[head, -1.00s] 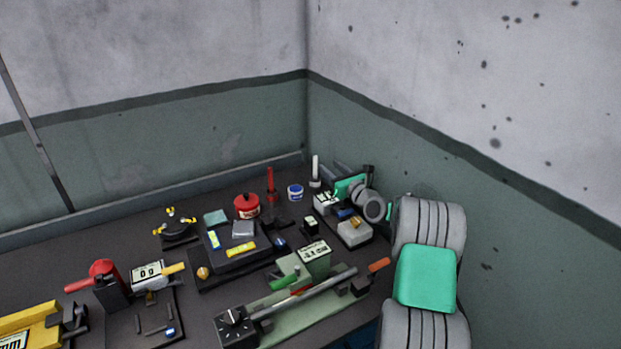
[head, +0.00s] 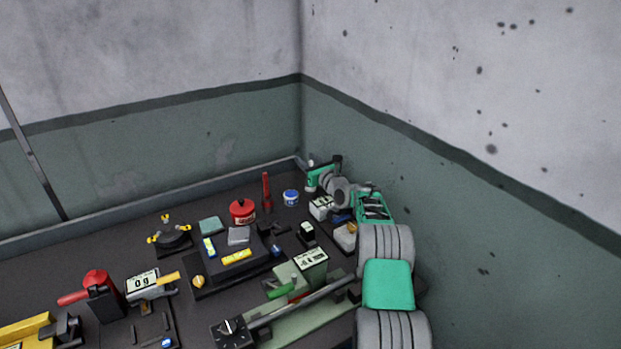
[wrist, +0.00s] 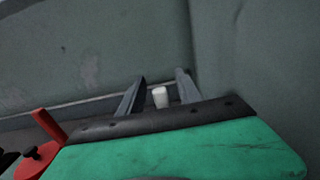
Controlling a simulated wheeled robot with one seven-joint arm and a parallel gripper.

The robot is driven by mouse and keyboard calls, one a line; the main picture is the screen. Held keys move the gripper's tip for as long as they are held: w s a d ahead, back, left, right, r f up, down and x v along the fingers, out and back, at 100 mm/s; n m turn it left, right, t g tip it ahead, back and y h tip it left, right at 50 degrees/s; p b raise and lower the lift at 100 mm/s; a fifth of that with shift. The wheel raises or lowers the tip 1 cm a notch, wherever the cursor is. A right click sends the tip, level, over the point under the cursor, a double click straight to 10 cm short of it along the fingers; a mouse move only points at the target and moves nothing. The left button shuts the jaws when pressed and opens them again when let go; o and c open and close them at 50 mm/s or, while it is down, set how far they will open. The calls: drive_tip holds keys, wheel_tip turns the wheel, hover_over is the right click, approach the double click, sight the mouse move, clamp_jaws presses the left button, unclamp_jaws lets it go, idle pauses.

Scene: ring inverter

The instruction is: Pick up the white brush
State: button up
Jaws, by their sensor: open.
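The white brush stands upright at the back corner of the bench. In the head view only a little of the white brush (head: 311,162) shows beside my arm's end. In the wrist view the top of its white handle (wrist: 160,97) shows between the two fingers. My gripper (wrist: 161,76) is open, with a dark finger on each side of the handle. I cannot tell whether either finger touches it. The brush's lower part is hidden behind the green gripper body in the wrist view.
A red brush (head: 267,190) stands just left, near a red can (head: 242,211) and a blue-white tin (head: 291,197). A white box (head: 321,207) sits below my gripper. The walls (head: 380,165) meet close behind. A green machine (head: 300,320) lies in front.

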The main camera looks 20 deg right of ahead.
drive_tip(key=shift+w, duration=0.3)
drive_tip(key=shift+c, duration=0.3)
clamp_jaws()
